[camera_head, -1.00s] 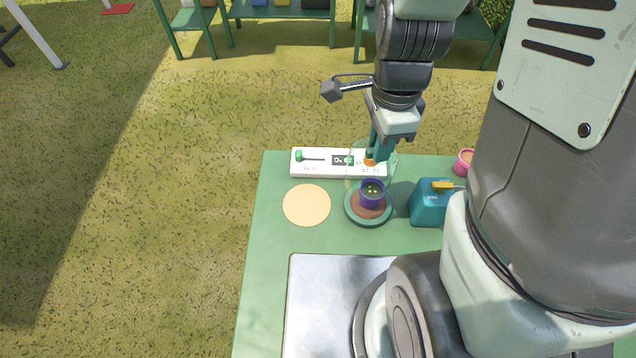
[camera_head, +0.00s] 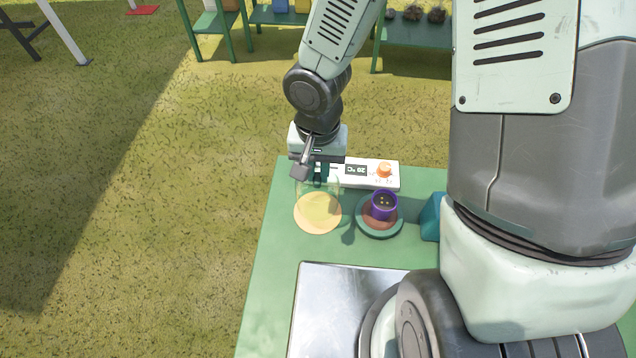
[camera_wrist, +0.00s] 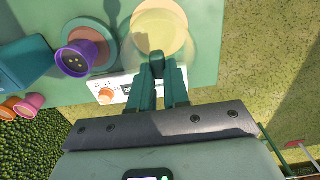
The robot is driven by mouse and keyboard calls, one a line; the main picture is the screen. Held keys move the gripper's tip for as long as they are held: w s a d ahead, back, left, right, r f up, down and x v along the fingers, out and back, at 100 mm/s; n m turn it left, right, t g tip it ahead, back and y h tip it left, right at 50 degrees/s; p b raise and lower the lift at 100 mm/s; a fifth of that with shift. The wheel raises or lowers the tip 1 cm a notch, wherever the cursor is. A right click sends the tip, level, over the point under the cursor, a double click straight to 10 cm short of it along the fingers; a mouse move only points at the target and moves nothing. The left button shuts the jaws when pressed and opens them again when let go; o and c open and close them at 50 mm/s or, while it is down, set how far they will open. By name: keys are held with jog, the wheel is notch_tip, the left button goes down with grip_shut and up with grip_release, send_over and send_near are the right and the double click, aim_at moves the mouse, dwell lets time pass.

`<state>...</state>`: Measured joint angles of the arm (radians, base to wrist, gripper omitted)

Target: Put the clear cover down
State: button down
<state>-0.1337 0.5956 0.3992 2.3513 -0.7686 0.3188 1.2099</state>
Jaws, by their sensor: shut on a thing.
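My gripper (camera_head: 318,178) points down over the round tan disc (camera_head: 318,218) on the green table. It is shut on the clear cover (camera_head: 318,194) by its top. The cover is a faint see-through dome, and its lower edge is hard to make out. I cannot tell if it touches the disc or hangs just above it. In the wrist view, my fingers (camera_wrist: 158,62) close on a dark knob, with the pale cover (camera_wrist: 158,22) overlapping the disc beyond. A purple pot (camera_head: 384,204) stands uncovered on a brown round base with a green rim (camera_head: 368,228), right of the disc.
A white control panel (camera_head: 393,182) with an orange knob and a temperature display lies behind, close to my gripper. A teal box (camera_head: 430,217) stands right of the pot. A shiny metal plate (camera_head: 330,300) lies in front. Small orange and pink pots (camera_wrist: 30,102) show in the wrist view.

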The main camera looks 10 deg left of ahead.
jog(key=shift+f, duration=2.15)
jog(key=shift+f, duration=0.1)
jog(key=c, duration=1.1)
grip_release()
notch_tip(320, 180, up, 12)
jog(key=shift+r, duration=0.15)
jog(key=s+d+r+t+h, duration=0.1)
jog(key=s+d+r+t, duration=0.1)
jog(key=d+r, duration=0.55)
jog(key=s+d+r+t+h, duration=0.15)
jog(key=d+r, duration=0.35)
jog(key=r, duration=0.5)
jog(key=s+d+r+t+y, duration=0.2)
jog(key=s+r, duration=0.4)
jog(key=shift+d+n, duration=0.25)
jog(key=shift+n, duration=0.05)
